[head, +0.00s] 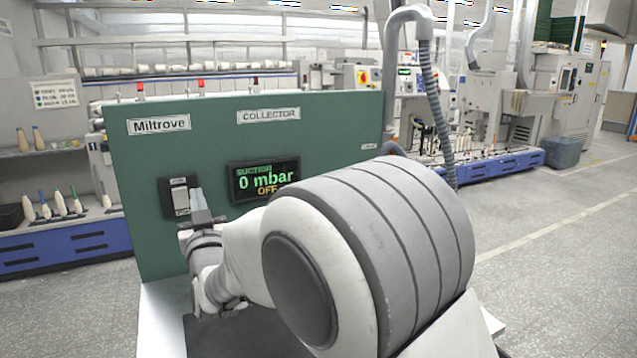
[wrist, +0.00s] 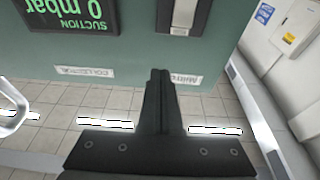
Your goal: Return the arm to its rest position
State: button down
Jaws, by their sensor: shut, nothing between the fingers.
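My gripper (head: 197,196) is shut and empty, in front of the green collector panel (head: 330,125), at the right edge of the rocker switch (head: 180,194). I cannot tell in the head view whether it touches the panel. In the upside-down wrist view, the closed fingers (wrist: 160,76) point toward the panel, and the switch (wrist: 184,14) shows just beyond and right of the tips, apart from them in the picture. The suction display (head: 264,180) reads "0 mbar" and "OFF". My arm reaches in from the lower right and hides part of the panel.
A grey hose (head: 436,120) on a bent pipe rises at the panel's right edge. A shelf with bobbins (head: 60,208) stands at the left. Textile machines line the back. The floor (head: 560,250) at the right is open, with a grey bin (head: 563,152) far off.

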jog(key=s+d+m+g+h, duration=0.1)
jog(key=s+d+g+h, duration=0.15)
jog(key=d, duration=0.85)
jog(key=s+d+m+g+h, duration=0.1)
jog(key=s+d+g+h, duration=0.15)
jog(key=d, duration=0.85)
jog(key=s+d+f+m+g+h, duration=0.2)
jog(key=s+d+f+g, duration=0.25)
jog(key=s+d, duration=0.65)
jog(key=s+d+f+m+g+h, duration=0.1)
jog(key=s+d+f+g+h, duration=0.2)
jog(key=s+d+f, duration=0.75)
jog(key=s+a+r+p, duration=0.2)
jog(key=s+r+p, duration=0.1)
jog(key=r+p, duration=1)
notch_tip(320, 180, up, 6)
jog(key=shift+a+r+p, duration=0.1)
jog(key=shift+a+p, duration=0.05)
jog(key=shift+p, duration=0.25)
jog(key=shift+s+g, duration=0.1)
jog(key=shift+g, duration=0.15)
